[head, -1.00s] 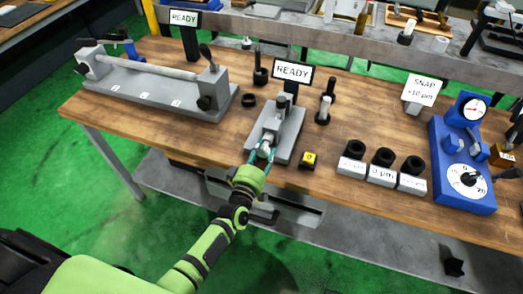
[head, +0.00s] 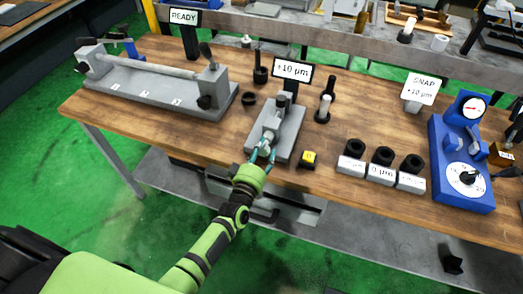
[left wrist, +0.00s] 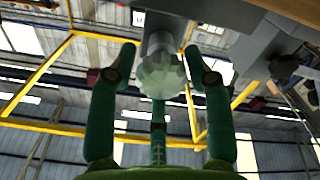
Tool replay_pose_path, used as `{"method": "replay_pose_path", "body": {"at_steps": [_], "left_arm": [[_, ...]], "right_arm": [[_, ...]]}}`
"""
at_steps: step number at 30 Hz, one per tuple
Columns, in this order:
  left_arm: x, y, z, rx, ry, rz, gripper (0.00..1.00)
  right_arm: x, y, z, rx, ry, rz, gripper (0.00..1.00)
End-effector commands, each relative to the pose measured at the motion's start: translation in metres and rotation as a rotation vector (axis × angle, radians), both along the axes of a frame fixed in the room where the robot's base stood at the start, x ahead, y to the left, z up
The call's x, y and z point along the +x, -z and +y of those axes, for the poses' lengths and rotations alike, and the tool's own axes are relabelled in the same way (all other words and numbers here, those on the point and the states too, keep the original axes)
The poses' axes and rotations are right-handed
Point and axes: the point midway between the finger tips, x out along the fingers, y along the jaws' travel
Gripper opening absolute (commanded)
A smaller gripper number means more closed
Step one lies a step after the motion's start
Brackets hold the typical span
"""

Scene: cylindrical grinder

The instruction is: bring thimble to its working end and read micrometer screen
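The micrometer bench (head: 288,143) is a grey block fixture near the front edge of the wooden table. Its screen (head: 292,71) stands behind it and reads "+10 µm". The thimble (left wrist: 161,76) is a pale, fluted knob on a grey barrel, seen end-on in the left wrist view. My left gripper (head: 266,150) is at the front end of the bench, around the thimble. In the left wrist view its fingers (left wrist: 160,62) stand on either side of the thimble with narrow gaps, so it looks open. My right gripper is not in view.
A long grey bench fixture (head: 150,97) with a "READY" screen (head: 185,18) lies to the left. A yellow button box (head: 309,159) and several black rings on white labelled blocks (head: 382,173) are to the right. A blue dial gauge stand (head: 463,165) and a "SNAP" sign (head: 421,89) stand farther right.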

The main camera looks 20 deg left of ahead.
Motion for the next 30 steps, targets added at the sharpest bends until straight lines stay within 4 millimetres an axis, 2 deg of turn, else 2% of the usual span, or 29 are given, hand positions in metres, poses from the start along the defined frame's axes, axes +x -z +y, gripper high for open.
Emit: {"method": "replay_pose_path", "body": {"at_steps": [10, 14, 17, 24, 30], "left_arm": [[-0.001, 0.001, 0.001, -0.003, -0.002, 0.001, 0.66], [-0.01, 0.002, 0.001, -0.003, -0.002, 0.003, 0.66], [-0.026, 0.002, 0.002, -0.003, -0.002, 0.003, 0.66], [-0.078, 0.002, 0.003, -0.002, -0.001, 0.004, 0.66], [-0.109, 0.001, 0.004, -0.001, -0.001, 0.002, 0.66]], "right_arm": [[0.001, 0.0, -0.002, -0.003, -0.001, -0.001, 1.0], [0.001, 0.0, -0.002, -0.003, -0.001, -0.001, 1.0], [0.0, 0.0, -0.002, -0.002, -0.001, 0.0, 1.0], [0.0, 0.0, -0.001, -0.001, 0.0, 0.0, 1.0], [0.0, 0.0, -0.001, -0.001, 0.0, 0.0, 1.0]]}}
